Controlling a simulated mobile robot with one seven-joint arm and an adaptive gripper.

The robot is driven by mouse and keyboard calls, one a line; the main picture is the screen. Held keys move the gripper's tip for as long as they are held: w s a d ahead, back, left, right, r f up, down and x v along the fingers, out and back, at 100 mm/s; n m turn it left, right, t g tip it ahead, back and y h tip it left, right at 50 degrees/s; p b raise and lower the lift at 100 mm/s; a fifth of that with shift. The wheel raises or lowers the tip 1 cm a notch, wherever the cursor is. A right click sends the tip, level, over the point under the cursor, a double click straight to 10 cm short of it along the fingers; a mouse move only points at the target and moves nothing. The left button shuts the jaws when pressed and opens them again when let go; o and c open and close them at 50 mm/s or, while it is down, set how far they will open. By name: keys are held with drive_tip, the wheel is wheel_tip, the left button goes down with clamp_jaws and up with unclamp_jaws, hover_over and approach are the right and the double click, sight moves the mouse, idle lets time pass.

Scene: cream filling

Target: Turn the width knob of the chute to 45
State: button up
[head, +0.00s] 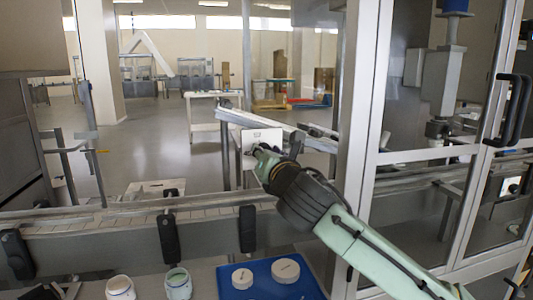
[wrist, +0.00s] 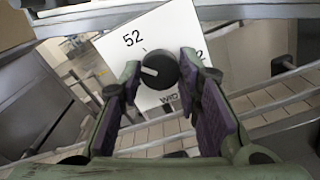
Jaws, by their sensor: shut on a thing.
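The width knob (wrist: 160,78) is a round black dial with a white pointer mark on its left side, pointing left in the wrist view. It sits on a tilted white plate (wrist: 118,62) printed with "52" at upper left and partly covered lettering starting "WID" below. My gripper (wrist: 160,64) has its two fingers on either side of the knob and is shut on it. In the head view my gripper (head: 262,158) reaches the white plate (head: 262,139) on the chute (head: 255,119); the knob is hidden there behind the gripper.
A conveyor (head: 110,224) with black brackets runs across below my arm. Two jars (head: 120,288) and a blue tray (head: 253,292) with two round white lids stand in front. A glass-doored machine frame (head: 366,130) stands close on the right of my arm.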

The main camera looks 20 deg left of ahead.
drive_tip(key=n+p, duration=0.3)
drive_tip(key=n, duration=0.8)
drive_tip(key=shift+r+p, duration=0.15)
drive_tip(key=shift+p, duration=0.2)
drive_tip(key=shift+n, duration=0.5)
drive_tip(key=o, duration=1.1)
drive_tip(key=shift+o, duration=0.2)
drive_tip(key=shift+s, duration=0.1)
drive_tip(key=v, duration=1.1)
drive_tip(key=shift+s+d, duration=0.25)
drive_tip(key=shift+s, duration=0.05)
